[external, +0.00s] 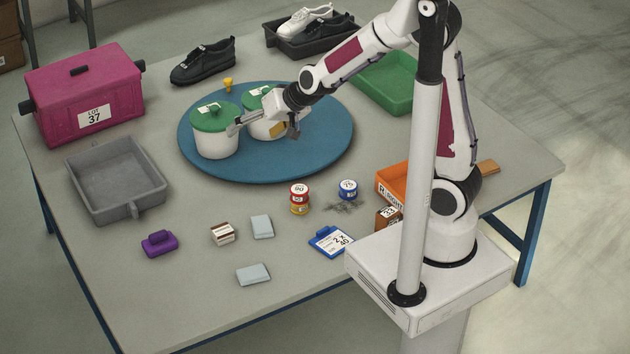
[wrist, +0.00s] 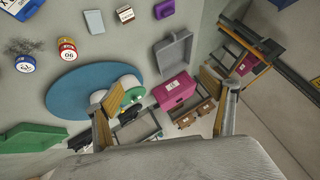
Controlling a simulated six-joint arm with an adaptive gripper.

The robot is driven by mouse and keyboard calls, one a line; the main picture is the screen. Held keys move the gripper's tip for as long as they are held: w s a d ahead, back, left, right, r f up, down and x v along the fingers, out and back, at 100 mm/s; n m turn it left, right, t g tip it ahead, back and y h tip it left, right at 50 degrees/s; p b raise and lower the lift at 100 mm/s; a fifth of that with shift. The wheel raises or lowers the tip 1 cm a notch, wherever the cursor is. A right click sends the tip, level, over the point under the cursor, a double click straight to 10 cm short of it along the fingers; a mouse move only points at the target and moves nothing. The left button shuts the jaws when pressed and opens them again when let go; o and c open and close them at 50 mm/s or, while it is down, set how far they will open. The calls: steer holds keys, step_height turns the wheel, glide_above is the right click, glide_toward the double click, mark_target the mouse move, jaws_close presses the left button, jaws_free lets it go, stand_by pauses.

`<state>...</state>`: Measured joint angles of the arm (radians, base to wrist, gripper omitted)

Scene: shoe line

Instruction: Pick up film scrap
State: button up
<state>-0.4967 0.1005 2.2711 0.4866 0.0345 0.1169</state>
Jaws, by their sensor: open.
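A flat grey tangle of thin shreds (external: 344,207), which looks like the film scrap, lies on the table beside the blue-labelled tin. It also shows in the wrist view, at the left edge (wrist: 22,46). Two pale blue-grey pieces (external: 262,227) (external: 252,274) lie nearer the front; I cannot tell whether they are film or solid. My gripper (external: 263,129) is open with nothing between its fingers, over the blue round mat and close to the two lidded pots, well away from the tangle. Its spread fingers also show in the wrist view (wrist: 160,105).
White pots with green lids (external: 214,138) stand on the blue mat (external: 325,150).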

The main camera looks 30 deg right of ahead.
steer(key=w+a+f+m+t, duration=0.1)
steer(key=w+a+f, duration=0.2)
steer(key=a+f, duration=0.7)
steer(key=t+h, duration=0.4)
glide_above(254, 274)
steer(key=w+a, duration=0.1)
steer(key=a, duration=0.5)
step_height(254, 274, down, 24)
steer(key=shift+w+a+r, duration=0.15)
steer(key=shift+r, duration=0.1)
steer(key=s+d+f+t, duration=0.1)
steer(key=s+d+f, duration=0.1)
steer(key=s+d+f+n+t, duration=0.1)
steer(key=s+f, duration=0.1)
steer(key=s, duration=0.1)
steer(key=s+d+f+t, duration=0.1)
steer(key=s+d+f, duration=0.1)
steer(key=shift+s+d+f+n+t, duration=0.25)
steer(key=shift+d+f+n+t, duration=0.05)
steer(key=shift+d+n, duration=0.1)
steer(key=shift+s+d+f+t, duration=0.3)
steer(key=shift+s+d, duration=0.05)
steer(key=shift+s, duration=0.05)
steer(key=shift+w, duration=0.1)
steer(key=shift+w+f, duration=0.15)
steer(key=shift+w, duration=1.05)
steer(key=shift+w, duration=0.15)
steer(key=shift+w+a+f, duration=0.1)
steer(key=shift+w+f, duration=0.05)
steer(key=shift+w, duration=2.3)
